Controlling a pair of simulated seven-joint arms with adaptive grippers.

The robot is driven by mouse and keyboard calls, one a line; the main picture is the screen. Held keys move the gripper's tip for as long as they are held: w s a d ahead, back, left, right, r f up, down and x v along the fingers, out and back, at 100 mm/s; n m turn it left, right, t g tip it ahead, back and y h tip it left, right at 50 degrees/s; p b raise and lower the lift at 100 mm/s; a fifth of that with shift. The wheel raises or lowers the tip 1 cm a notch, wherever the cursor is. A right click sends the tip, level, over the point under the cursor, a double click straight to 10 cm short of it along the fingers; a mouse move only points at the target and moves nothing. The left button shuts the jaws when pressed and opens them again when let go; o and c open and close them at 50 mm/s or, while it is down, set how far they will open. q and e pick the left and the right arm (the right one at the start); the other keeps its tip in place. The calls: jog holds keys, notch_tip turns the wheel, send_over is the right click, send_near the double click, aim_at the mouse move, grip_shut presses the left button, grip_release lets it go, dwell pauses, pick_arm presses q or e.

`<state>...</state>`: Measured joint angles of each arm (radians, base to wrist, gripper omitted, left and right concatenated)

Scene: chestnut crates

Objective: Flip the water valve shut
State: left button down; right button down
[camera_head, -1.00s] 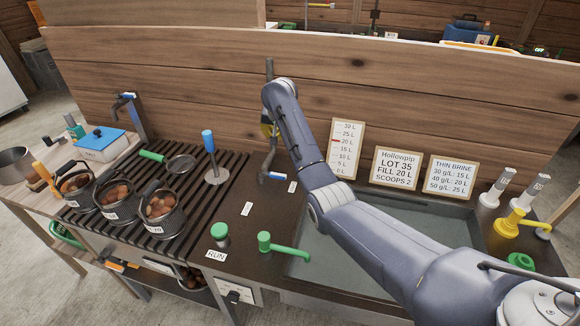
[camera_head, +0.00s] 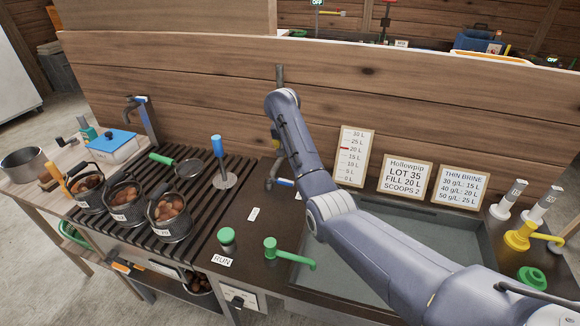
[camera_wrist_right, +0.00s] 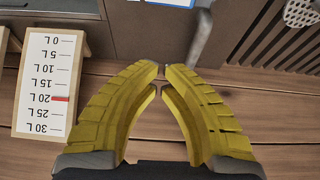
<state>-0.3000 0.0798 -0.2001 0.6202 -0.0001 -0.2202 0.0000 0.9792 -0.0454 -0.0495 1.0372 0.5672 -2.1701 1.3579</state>
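Below the arm, a grey tap with a blue-tipped part (camera_head: 285,182) stands at the counter's back, left of the sink. I cannot tell which part is the water valve's lever, as my arm hides some of it. My right gripper's yellow fingers (camera_wrist_right: 160,80) point down along the wall in the right wrist view, tips together with nothing seen between them. A grey curved piece (camera_wrist_right: 201,35) lies beyond the fingertips, apart from them in the picture. My left gripper is out of view.
A sink (camera_head: 345,250) lies under my right arm. A level gauge card (camera_head: 354,157) and two signs stand along the wall. A green tap (camera_head: 290,253), a green RUN knob (camera_head: 228,238) and a blue-handled rod (camera_head: 219,150) stand nearby. Chestnut baskets (camera_head: 170,218) sit on the slats.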

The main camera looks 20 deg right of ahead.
aim_at(279, 181)
jog(key=x, duration=0.9)
jog(key=shift+w+d+f, duration=0.1)
jog(key=shift+f, duration=0.25)
jog(key=shift+s+a, duration=0.55)
jog(key=shift+s, duration=0.25)
jog(key=shift+s+a, duration=0.6)
jog(key=shift+s, duration=0.25)
jog(key=shift+s, duration=0.1)
jog(key=shift+s+m, duration=0.15)
jog(key=shift+m, duration=0.15)
